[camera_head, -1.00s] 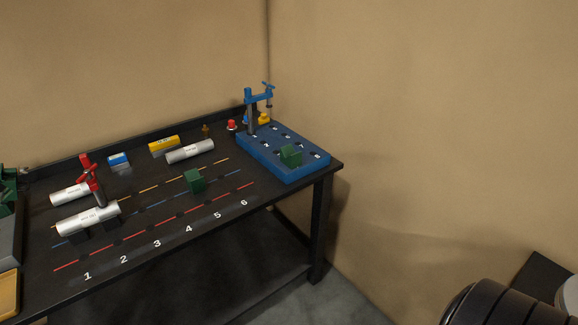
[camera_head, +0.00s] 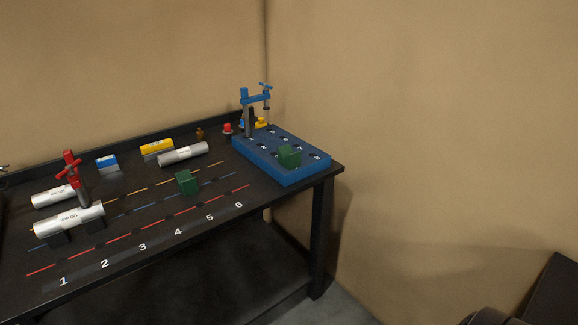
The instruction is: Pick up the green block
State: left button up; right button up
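One green block (camera_head: 187,182) sits on the black table among the coloured lines, near its middle. A second green block (camera_head: 289,156) sits on the blue board (camera_head: 262,163) with numbered holes at the table's right end. Neither block is held.
A blue clamp (camera_head: 250,112) stands at the blue board's back corner. A red clamp (camera_head: 74,180) stands by white cylinders (camera_head: 69,218) on the left. A grey cylinder (camera_head: 183,154), yellow block (camera_head: 156,149) and blue-white block (camera_head: 108,163) lie at the back. The numbered front strip is clear.

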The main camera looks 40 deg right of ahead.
aim_at(290, 160)
jog(key=i+l+z, duration=0.15)
jog(key=i, duration=0.15)
jog(key=i+z, duration=0.15)
jog(key=i, duration=0.15)
jog(key=i+l+z, duration=0.2)
jog(key=l, duration=0.2)
jog(key=i+l+z, duration=0.15)
jog(key=i+l, duration=0.15)
jog(key=l, duration=0.1)
